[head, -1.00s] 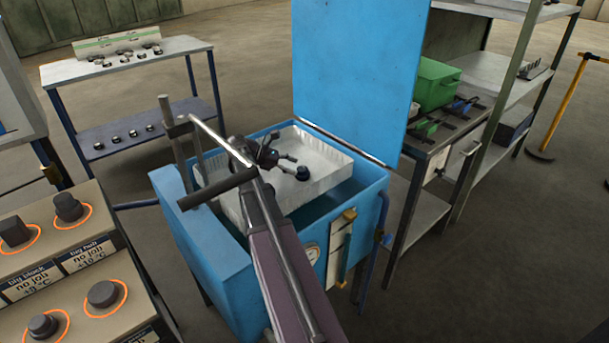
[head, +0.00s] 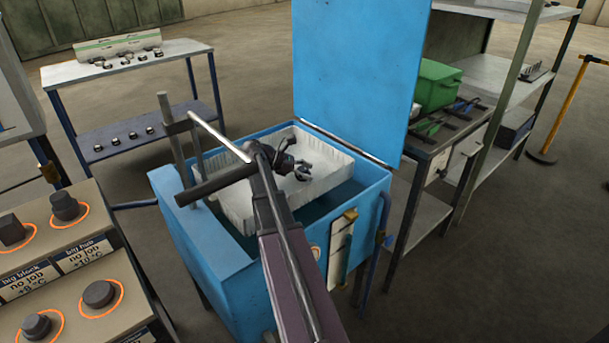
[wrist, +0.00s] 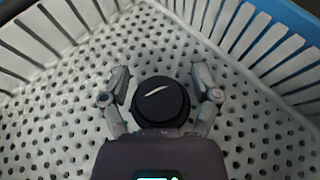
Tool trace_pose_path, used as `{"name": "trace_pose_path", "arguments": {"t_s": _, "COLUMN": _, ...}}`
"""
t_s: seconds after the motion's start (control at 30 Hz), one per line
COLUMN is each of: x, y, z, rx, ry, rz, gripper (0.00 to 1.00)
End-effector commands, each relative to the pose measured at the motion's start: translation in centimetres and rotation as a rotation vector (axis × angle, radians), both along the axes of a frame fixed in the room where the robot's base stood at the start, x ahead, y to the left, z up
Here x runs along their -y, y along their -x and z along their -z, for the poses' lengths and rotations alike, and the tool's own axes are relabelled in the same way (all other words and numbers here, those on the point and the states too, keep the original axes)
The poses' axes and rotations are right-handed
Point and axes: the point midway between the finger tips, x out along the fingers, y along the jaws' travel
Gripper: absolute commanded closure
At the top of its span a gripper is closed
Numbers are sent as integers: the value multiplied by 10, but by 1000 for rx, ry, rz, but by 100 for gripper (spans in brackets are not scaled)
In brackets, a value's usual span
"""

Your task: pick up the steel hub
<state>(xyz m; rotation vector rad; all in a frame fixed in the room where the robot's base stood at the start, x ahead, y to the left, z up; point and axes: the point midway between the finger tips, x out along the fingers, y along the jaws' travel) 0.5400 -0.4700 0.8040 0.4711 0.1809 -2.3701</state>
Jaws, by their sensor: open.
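The steel hub (wrist: 160,101) is a dark, round piece with a bright glint on its top, seen in the wrist view on the perforated floor of a white basket (wrist: 60,110). My gripper (wrist: 161,90) is open, with one finger on each side of the hub. A small gap shows beside the fingertips, and I cannot tell whether they touch it lower down. In the head view my gripper (head: 303,172) is inside the white basket (head: 335,165), and it hides most of the hub there.
The basket sits in a blue tank (head: 215,250) with its lid (head: 355,75) raised behind. A post with a crossbar (head: 172,145) stands at the left. A control panel (head: 70,265) is at the lower left. Benches stand behind on both sides.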

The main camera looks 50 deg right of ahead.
Motion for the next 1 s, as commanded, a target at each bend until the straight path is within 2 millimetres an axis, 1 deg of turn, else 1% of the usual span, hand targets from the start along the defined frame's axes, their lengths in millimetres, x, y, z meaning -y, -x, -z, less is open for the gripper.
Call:
{"name": "trace_pose_path", "arguments": {"t_s": 0.37, "x": 0, "y": 0, "z": 0, "rx": 0, "ry": 0, "rz": 1, "gripper": 21}}
{"name": "trace_pose_path", "arguments": {"t_s": 0.4, "x": 0, "y": 0, "z": 0, "rx": 0, "ry": 0, "rz": 1, "gripper": 24}}
{"name": "trace_pose_path", "arguments": {"t_s": 0.47, "x": 0, "y": 0, "z": 0, "rx": 0, "ry": 0, "rz": 1, "gripper": 42}}
{"name": "trace_pose_path", "arguments": {"t_s": 0.5, "x": 0, "y": 0, "z": 0, "rx": 0, "ry": 0, "rz": 1, "gripper": 54}}
{"name": "trace_pose_path", "arguments": {"t_s": 0.57, "x": 1, "y": 0, "z": 0, "rx": 0, "ry": 0, "rz": 1, "gripper": 72}}
{"name": "trace_pose_path", "arguments": {"t_s": 0.6, "x": 1, "y": 0, "z": 0, "rx": 0, "ry": 0, "rz": 1, "gripper": 83}}
{"name": "trace_pose_path", "arguments": {"t_s": 0.67, "x": 1, "y": 0, "z": 0, "rx": 0, "ry": 0, "rz": 1, "gripper": 100}}
{"name": "trace_pose_path", "arguments": {"t_s": 1.0, "x": 1, "y": 1, "z": -1, "rx": -1, "ry": 1, "rz": 2, "gripper": 100}}
